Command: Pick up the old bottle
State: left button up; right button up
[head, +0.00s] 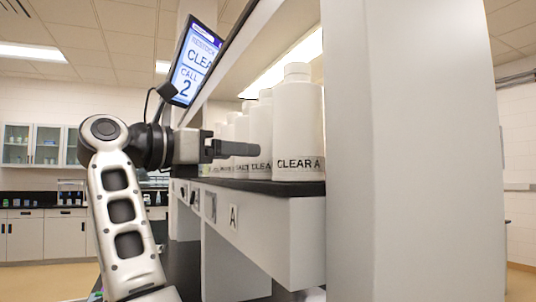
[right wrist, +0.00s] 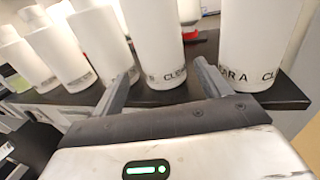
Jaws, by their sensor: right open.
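A row of white capped bottles stands upright on a dark shelf (head: 245,184). The nearest bottle (head: 298,125), labelled "CLEAR A", also shows at the right of the right wrist view (right wrist: 257,40). A second bottle (head: 261,135) stands behind it and shows in the right wrist view (right wrist: 153,40). Which one is the old bottle I cannot tell. My right gripper (head: 240,149) is open and empty at the row's front; in the right wrist view (right wrist: 163,68) its fingers point toward the second bottle, which is beyond the tips. My left gripper is out of view.
A tilted screen (head: 196,62) reading "CLEA" and "CALL 2" hangs above the shelf. A wide white post (head: 410,150) closes the shelf's right end. More bottles (right wrist: 50,50) crowd the left. A red thing (right wrist: 190,33) lies behind.

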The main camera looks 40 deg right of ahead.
aim_at(269, 152)
jog(key=d, duration=0.3)
jog(key=shift+s+d, duration=0.1)
jog(key=shift+d, duration=0.05)
jog(key=d, duration=0.1)
jog(key=d+p, duration=0.1)
jog(key=d, duration=0.1)
jog(key=d+p, duration=0.1)
jog(key=d, duration=0.1)
jog(key=shift+s+d+r, duration=0.15)
jog(key=shift+s, duration=0.15)
jog(key=c, duration=1)
